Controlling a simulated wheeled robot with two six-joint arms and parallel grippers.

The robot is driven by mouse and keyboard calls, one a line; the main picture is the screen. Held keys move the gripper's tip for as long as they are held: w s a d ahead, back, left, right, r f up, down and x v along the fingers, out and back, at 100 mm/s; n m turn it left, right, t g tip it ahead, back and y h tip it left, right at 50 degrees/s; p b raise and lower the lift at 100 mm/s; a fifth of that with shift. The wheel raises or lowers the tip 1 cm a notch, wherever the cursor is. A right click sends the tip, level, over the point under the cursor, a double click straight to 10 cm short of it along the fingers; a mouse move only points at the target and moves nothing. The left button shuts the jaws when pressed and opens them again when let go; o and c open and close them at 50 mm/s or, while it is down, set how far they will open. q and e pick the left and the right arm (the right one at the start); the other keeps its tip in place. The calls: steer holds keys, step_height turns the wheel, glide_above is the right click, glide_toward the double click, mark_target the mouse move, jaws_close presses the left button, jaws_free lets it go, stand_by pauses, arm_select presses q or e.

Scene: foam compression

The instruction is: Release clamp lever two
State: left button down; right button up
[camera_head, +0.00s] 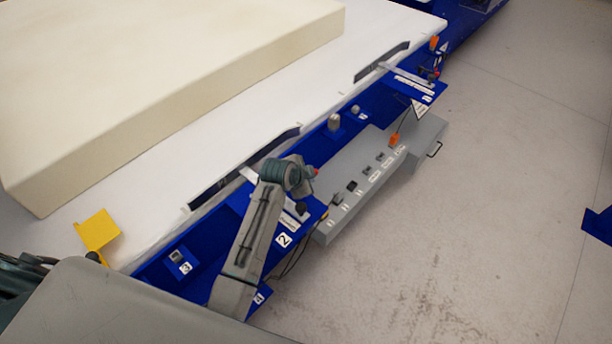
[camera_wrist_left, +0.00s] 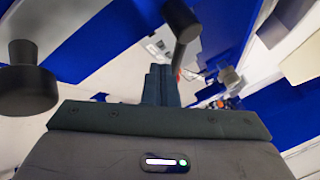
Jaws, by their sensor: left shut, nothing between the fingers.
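A blue panel marked 2 (camera_head: 283,240) is on the machine's near side, with a pale metal strip (camera_head: 250,175) and a dark knob (camera_head: 300,208) close to it. My arm's wrist is over this spot and covers part of it; the fingers cannot be made out there. In the left wrist view my left gripper (camera_wrist_left: 161,85) is shut and empty. A dark round-headed knob (camera_wrist_left: 25,85) stands to its left, and a rod with a cylindrical end (camera_wrist_left: 182,22) is above the fingertips. I cannot tell which is clamp lever two. My right gripper is not in view.
A large cream foam block (camera_head: 180,85) lies on the white table (camera_head: 215,140). A similar bracket with a strip (camera_head: 408,78) is farther along. A grey control box (camera_head: 375,175) stands beside the blue frame. A yellow bracket (camera_head: 98,230) is at left.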

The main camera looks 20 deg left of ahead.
arm_select(q)
steer(key=shift+w+a+n+y+p, duration=0.1)
steer(key=shift+w+n+y+p, duration=0.3)
steer(key=shift+w+n+p, duration=0.3)
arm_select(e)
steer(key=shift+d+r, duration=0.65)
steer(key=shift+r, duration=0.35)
arm_select(q)
steer(key=shift+s, duration=0.1)
steer(key=shift+r, duration=0.1)
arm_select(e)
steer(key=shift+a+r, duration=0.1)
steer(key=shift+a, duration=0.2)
